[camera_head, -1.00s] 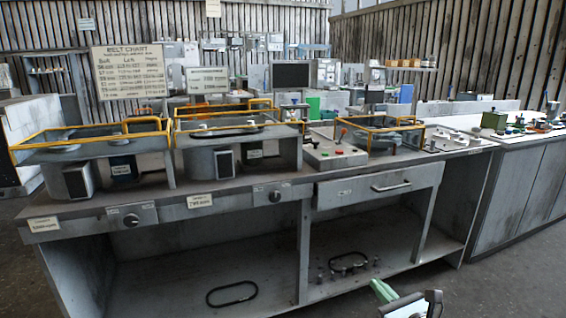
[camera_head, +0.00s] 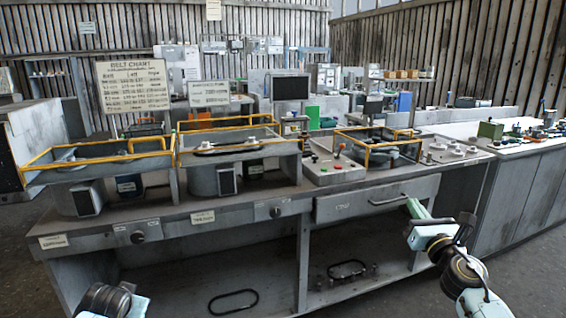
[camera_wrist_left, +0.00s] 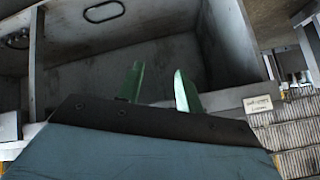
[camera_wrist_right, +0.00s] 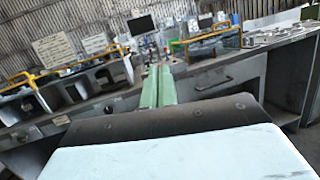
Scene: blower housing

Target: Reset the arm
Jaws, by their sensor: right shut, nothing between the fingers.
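My right gripper (camera_head: 414,208) is up in front of the drawer at the right of the workbench (camera_head: 170,222). Its green fingers are together and empty, as the right wrist view (camera_wrist_right: 158,78) also shows. Part of my left arm shows at the bottom left of the head view, with its gripper out of that frame. In the left wrist view my left gripper (camera_wrist_left: 158,76) has its two green fingers apart with nothing between them. It faces the open lower shelf, where a black belt loop (camera_wrist_left: 104,11) lies.
The drawer handle (camera_head: 388,200) is close to the right gripper. Yellow-railed machines (camera_head: 220,150), a control panel with buttons (camera_head: 330,170) and a belt chart (camera_head: 131,87) stand on the bench. Another black belt (camera_head: 347,269) lies on the shelf. Dark floor is clear at right.

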